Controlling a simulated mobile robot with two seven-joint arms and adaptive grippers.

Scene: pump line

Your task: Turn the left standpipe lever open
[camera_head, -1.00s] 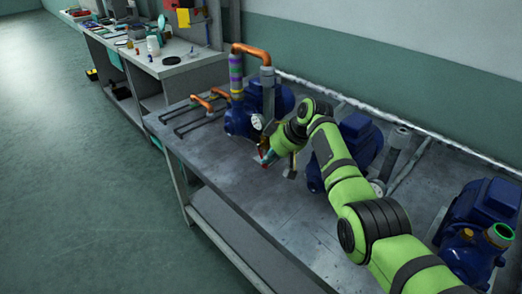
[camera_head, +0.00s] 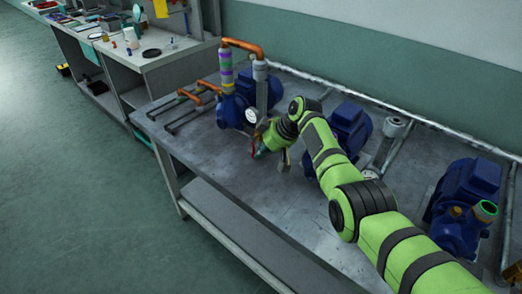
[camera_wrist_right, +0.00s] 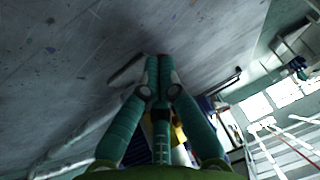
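The left standpipe (camera_head: 261,88) is a grey upright pipe beside the left blue pump (camera_head: 232,110), with a copper pipe bending over at its top. A round white gauge (camera_head: 251,115) sits low near it. My right gripper (camera_head: 258,150) points down just below the gauge, close over the bench. A small red piece (camera_head: 256,141) shows at its fingertips; I cannot tell whether it is the lever's handle. In the right wrist view the teal fingers (camera_wrist_right: 159,66) are together, with no clear object between them. The lever is not clearly visible. My left gripper is out of view.
The grey bench (camera_head: 225,160) carries a middle blue pump (camera_head: 350,125) and a right blue pump (camera_head: 468,190). A grey post (camera_head: 390,140) stands beside the middle pump. A cluttered side bench (camera_head: 150,60) is at the upper left. The bench's front left area is clear.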

